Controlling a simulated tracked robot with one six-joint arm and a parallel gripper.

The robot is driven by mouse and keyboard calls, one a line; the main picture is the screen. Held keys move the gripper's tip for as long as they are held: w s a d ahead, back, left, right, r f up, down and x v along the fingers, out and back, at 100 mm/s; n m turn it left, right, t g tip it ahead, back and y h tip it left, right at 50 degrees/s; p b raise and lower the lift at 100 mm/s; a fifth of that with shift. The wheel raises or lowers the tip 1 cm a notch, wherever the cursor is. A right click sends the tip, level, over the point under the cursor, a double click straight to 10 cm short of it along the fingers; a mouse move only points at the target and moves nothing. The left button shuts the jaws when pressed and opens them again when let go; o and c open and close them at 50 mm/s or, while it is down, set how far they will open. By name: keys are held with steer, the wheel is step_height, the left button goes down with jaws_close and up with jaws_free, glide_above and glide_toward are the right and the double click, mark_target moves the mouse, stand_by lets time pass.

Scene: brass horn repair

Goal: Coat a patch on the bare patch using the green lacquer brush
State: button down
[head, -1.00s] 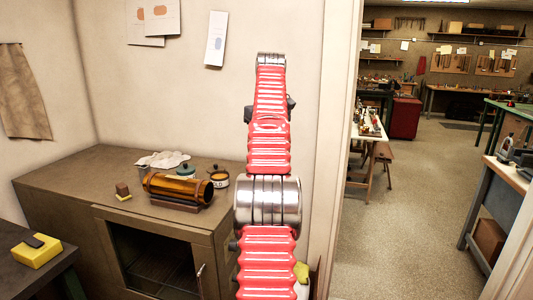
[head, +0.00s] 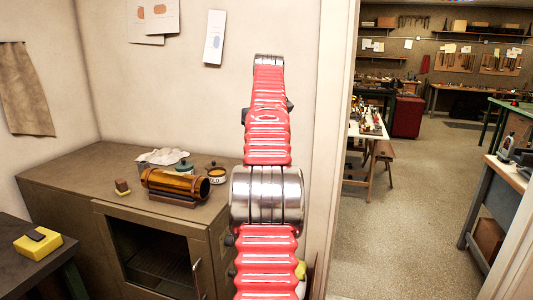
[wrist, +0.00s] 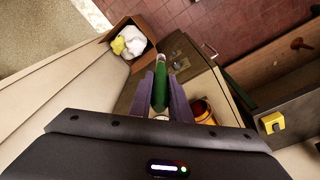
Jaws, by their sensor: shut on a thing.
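My gripper (wrist: 162,84) shows in the wrist view, its two purple fingers shut on the green lacquer brush (wrist: 161,92). The brush's green handle lies between the fingers; I cannot make out its bristles. In the head view my arm rises in front of the wall and the gripper is not visible. The amber-brass horn tube (head: 177,184) lies on a dark cradle (head: 174,199) on the brown cabinet. It also shows partly in the wrist view (wrist: 204,112), right of the gripper and apart from it. I cannot make out the bare patch.
On the cabinet top (head: 85,182) stand a green-lidded jar (head: 183,168), a tin (head: 216,174), a white cloth (head: 164,156) and a small brown block (head: 122,186). A yellow block (head: 38,243) sits on the left bench. A box of rags (wrist: 128,45) shows in the wrist view. Open floor lies right.

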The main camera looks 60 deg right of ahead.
steer(key=w+a+f+n, duration=0.2)
steer(key=w+a+f, duration=0.7)
steer(key=a, duration=1)
steer(key=w+a+f+n, duration=0.2)
steer(key=w+a+f, duration=0.7)
steer(key=a, duration=1)
steer(key=w+a+f+n, duration=0.3)
steer(key=w+a+f, duration=0.6)
steer(key=a, duration=1)
steer(key=w, duration=0.4)
steer(key=shift+a+y, duration=0.2)
steer(key=shift+y, duration=0.2)
